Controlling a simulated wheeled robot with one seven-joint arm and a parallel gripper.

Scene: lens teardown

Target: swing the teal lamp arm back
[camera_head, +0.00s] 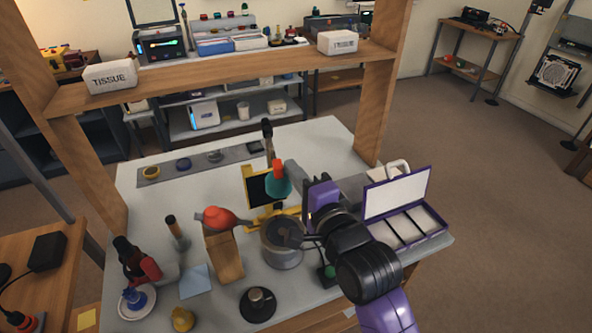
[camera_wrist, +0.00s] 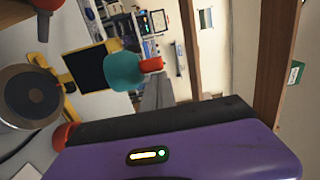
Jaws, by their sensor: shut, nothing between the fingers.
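The teal lamp head (camera_head: 278,183) with a red end stands over the middle of the table, in front of a black panel in a yellow frame (camera_head: 249,203). In the wrist view the teal part (camera_wrist: 124,72) is just left of my fingers, with its red end (camera_wrist: 152,65) pointing right. My gripper (camera_head: 291,166) is shut and empty, its grey fingers (camera_wrist: 156,86) right beside the lamp head. I cannot tell whether they touch it. The lamp's lower arm and joint are mostly hidden.
A round metal pot (camera_head: 283,252) and a wooden block (camera_head: 225,258) stand in front. An open purple case (camera_head: 398,190) lies at right. A wooden shelf frame (camera_head: 225,75) spans the back, with uprights at both sides. The table's back left holds a grey strip (camera_head: 198,170) with small parts.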

